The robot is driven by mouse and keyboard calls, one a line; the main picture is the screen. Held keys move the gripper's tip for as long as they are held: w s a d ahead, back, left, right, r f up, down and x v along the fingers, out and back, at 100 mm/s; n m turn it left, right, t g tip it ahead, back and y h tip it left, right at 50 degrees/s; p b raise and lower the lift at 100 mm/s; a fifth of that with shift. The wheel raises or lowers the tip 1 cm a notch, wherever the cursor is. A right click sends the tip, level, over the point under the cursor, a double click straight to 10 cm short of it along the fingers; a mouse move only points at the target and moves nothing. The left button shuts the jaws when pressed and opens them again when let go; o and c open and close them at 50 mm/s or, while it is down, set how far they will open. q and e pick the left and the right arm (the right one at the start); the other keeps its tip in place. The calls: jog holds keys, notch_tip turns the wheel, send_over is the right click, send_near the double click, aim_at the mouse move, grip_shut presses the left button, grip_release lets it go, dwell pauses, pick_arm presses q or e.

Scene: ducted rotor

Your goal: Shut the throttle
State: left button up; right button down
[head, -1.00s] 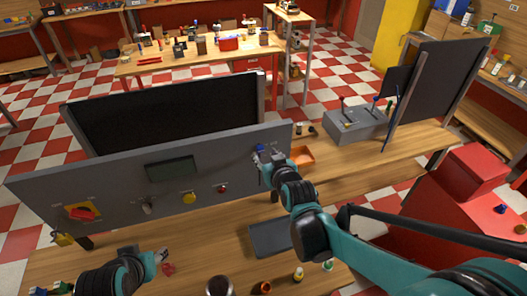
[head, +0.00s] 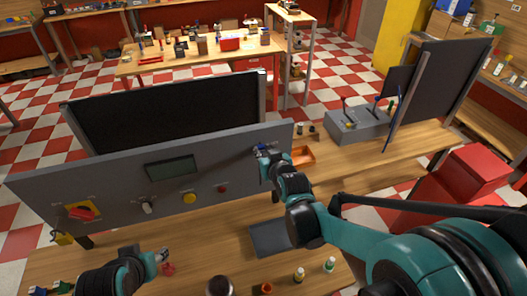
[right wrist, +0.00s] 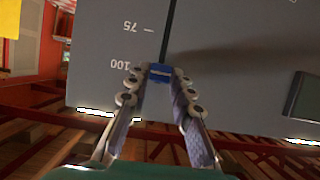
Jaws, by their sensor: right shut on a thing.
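The throttle is a small blue slider knob (right wrist: 159,72) in a dark straight slot on the grey panel (right wrist: 235,55). In the right wrist view the knob sits beside the 100 mark, and the 75 mark is farther along the slot. My right gripper (right wrist: 160,76) is shut on the knob. In the head view this gripper (head: 264,153) is at the right end of the panel (head: 115,175) and partly hides the slot. My left gripper (head: 163,256) is low over the table at the left, away from the throttle. Its finger opening is too small to judge.
The panel also carries a red rotary switch (head: 82,212), a yellow button (head: 189,198), a red button (head: 222,188) and a dark display (head: 171,168). An orange tray (head: 303,155) stands right of the gripper. Small bottles stand at the table's front.

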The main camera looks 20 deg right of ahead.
jog(key=b, duration=1.7)
send_near(260, 185)
jog(key=x, duration=0.5)
jog(key=shift+w+d+r, duration=0.1)
jog(key=shift+w+r, duration=0.15)
jog(key=shift+r, duration=0.05)
jog(key=shift+f+b, duration=0.35)
jog(key=shift+s, duration=0.1)
jog(key=shift+f, duration=0.1)
jog(key=c, duration=1.7)
grip_release()
jog(key=o, duration=0.4)
jog(key=v, duration=1.2)
